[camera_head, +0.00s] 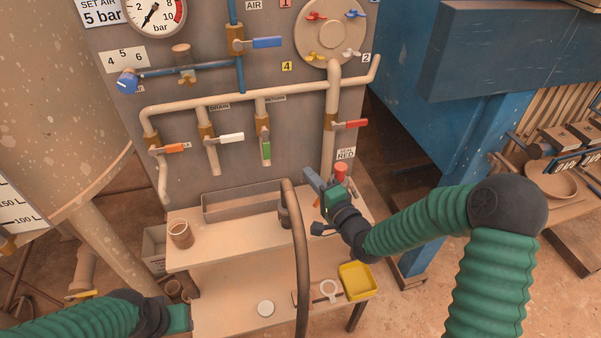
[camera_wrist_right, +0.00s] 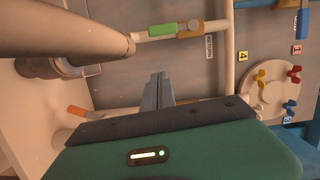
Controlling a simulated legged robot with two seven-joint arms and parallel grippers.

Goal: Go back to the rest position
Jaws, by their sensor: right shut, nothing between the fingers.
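My right gripper (camera_head: 312,179) is above the right part of the upper shelf, close to the panel and beside the red-topped item (camera_head: 341,172). In the wrist view its two grey fingers (camera_wrist_right: 158,91) are together with nothing between them. My left arm comes in at the bottom left. The green body of my left gripper (camera_head: 179,318) is by the left edge of the lower shelf; its fingers cannot be made out.
A brown hose (camera_head: 300,255) rises in front of the shelves, just left of my right gripper. A cup (camera_head: 180,234) stands on the upper shelf (camera_head: 235,250). A yellow tray (camera_head: 356,281) is below right. Valve pipes (camera_head: 240,98) cover the panel behind. A blue post (camera_head: 440,215) stands right.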

